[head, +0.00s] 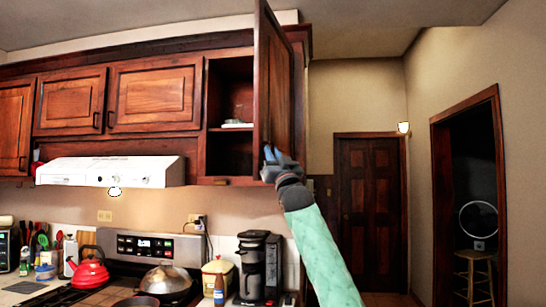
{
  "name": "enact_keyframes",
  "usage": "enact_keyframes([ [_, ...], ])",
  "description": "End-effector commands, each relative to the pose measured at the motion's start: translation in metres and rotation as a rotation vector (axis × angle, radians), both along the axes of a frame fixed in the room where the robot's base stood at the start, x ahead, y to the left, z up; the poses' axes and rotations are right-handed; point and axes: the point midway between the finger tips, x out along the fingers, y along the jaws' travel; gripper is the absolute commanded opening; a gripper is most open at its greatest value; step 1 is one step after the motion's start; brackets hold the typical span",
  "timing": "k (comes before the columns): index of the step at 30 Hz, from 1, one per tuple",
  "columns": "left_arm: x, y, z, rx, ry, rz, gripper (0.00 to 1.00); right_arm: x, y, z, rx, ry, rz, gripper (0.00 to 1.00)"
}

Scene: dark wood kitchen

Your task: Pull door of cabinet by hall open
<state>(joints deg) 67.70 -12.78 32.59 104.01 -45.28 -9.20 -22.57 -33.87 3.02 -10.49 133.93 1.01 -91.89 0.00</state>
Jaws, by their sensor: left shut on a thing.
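The cabinet by the hall is the upper cabinet at the right end of the row, and its dark wood door (274,75) is swung well out, seen nearly edge-on. The dark cabinet interior (230,95) shows, with a shelf holding a small pale stack (237,124). My left gripper (270,157) is at the lower part of the door, shut on it near its edge. The gripper covers the spot it holds, so I cannot tell whether that is the handle or the edge. My right gripper is not in view.
Other upper cabinet doors (155,95) are shut. A white range hood (110,171) hangs above the stove. The hall with a dark door (370,205) lies to the right.

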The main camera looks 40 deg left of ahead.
Motion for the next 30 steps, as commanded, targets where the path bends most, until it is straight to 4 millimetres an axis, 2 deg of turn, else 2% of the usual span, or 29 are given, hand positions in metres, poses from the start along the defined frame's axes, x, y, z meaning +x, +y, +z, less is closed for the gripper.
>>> enact_keyframes([
  [12, 0.0014, -0.0020, 0.0049, 0.002, -0.002, 0.001, 0.00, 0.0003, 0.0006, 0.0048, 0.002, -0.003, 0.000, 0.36],
  [13, 0.0014, -0.0020, 0.0049, 0.002, -0.002, 0.001, 0.18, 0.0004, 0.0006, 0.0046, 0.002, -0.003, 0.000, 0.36],
  [15, 0.0013, -0.0019, 0.0047, 0.002, -0.002, 0.001, 0.32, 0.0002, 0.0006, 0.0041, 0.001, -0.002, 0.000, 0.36],
  [30, 0.0000, -0.0009, 0.0025, 0.002, -0.003, 0.003, 0.32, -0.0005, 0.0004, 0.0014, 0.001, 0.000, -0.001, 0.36],
])
